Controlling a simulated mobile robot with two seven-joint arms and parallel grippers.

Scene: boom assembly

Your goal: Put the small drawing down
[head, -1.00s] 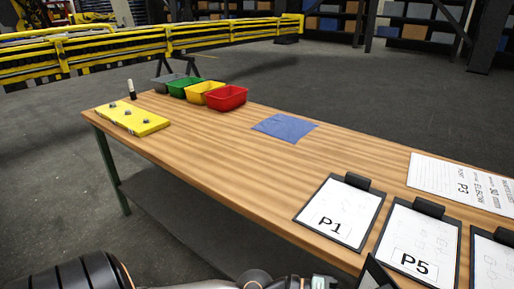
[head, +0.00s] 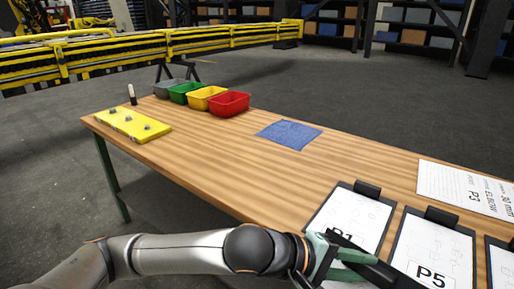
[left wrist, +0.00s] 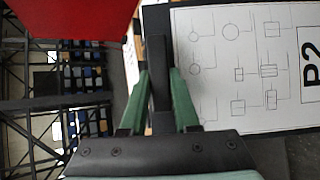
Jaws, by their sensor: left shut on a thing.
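The small drawing is a white sheet marked P2 (left wrist: 240,75) on a dark clipboard, close up in the left wrist view. My left gripper (left wrist: 159,95) is shut on the dark clip at the board's edge. In the head view my left gripper (head: 335,258) is at the table's front edge, in front of the P1 clipboard (head: 355,215) and partly covering it. The held board shows there only as a dark, nearly edge-on shape (head: 378,270). I cannot tell whether it touches the table. My right gripper is not in view.
The P5 clipboard (head: 436,245) and another clipboard (head: 498,262) lie to the right on the wooden table (head: 225,160). A blue cloth (head: 288,134), bins (head: 229,103) and a yellow block (head: 132,125) are farther left. The table's middle is clear.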

